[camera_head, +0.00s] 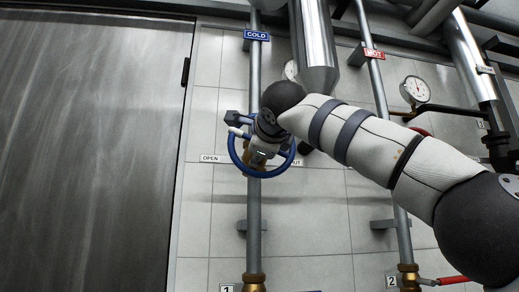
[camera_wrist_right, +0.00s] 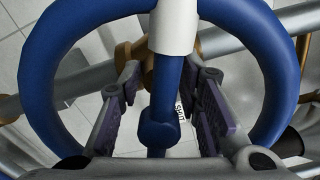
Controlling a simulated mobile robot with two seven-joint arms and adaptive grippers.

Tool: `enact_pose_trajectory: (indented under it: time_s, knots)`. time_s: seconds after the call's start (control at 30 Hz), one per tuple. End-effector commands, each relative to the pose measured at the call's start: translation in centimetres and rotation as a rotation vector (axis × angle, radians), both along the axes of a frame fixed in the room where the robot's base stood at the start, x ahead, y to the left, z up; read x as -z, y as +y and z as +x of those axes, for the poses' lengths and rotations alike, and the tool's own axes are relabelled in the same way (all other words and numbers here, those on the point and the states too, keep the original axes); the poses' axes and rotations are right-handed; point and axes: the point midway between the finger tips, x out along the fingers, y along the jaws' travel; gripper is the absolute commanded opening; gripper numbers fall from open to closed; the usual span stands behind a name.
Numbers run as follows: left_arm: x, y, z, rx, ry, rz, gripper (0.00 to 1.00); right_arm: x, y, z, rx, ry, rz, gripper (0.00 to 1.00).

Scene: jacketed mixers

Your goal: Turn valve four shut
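A blue handwheel (camera_head: 235,155) sits on the vertical pipe under the COLD sign. An OPEN label (camera_head: 209,158) is left of it, and a partly covered label ending in "UT" is at its right. No number for this wheel is readable. My right arm reaches in from the right and its gripper (camera_head: 258,155) is at the wheel, partly hiding it. In the wrist view the blue wheel (camera_wrist_right: 42,85) fills the picture, with a white sleeve (camera_wrist_right: 174,27) on its spoke. My right gripper's fingers (camera_wrist_right: 165,105) stand apart on either side of the spoke, with gaps visible. My left gripper is out of view.
A second pipe with a HOT sign (camera_head: 374,54) runs at the right, with a gauge (camera_head: 416,89) beyond it. Lower valves carry tags 1 (camera_head: 227,288) and 2 (camera_head: 391,281); a red lever (camera_head: 453,280) is beside the second. A metal panel (camera_head: 85,150) fills the left.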

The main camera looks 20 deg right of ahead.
Motion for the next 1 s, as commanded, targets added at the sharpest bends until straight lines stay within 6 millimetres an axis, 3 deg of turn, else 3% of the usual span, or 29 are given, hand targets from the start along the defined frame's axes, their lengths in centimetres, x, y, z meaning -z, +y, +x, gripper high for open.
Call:
enact_pose_trajectory:
  time_s: [0.17,0.4,0.5,0.63,1.0]
  knots:
    - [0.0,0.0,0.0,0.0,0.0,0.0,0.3,-0.1,0.5,-2.4,-0.001,-0.002,-0.004,0.32]
    - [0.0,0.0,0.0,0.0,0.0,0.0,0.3,-0.2,2.0,-8.8,0.0,-0.005,-0.002,0.32]
    - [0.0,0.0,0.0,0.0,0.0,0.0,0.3,-0.2,2.4,-10.5,-0.001,-0.004,-0.001,0.32]
    - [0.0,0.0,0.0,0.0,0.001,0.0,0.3,0.0,2.7,-11.5,0.001,-0.002,0.0,0.32]
    - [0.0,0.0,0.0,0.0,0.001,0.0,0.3,0.2,2.8,-12.0,-0.04,-0.011,0.02,0.32]
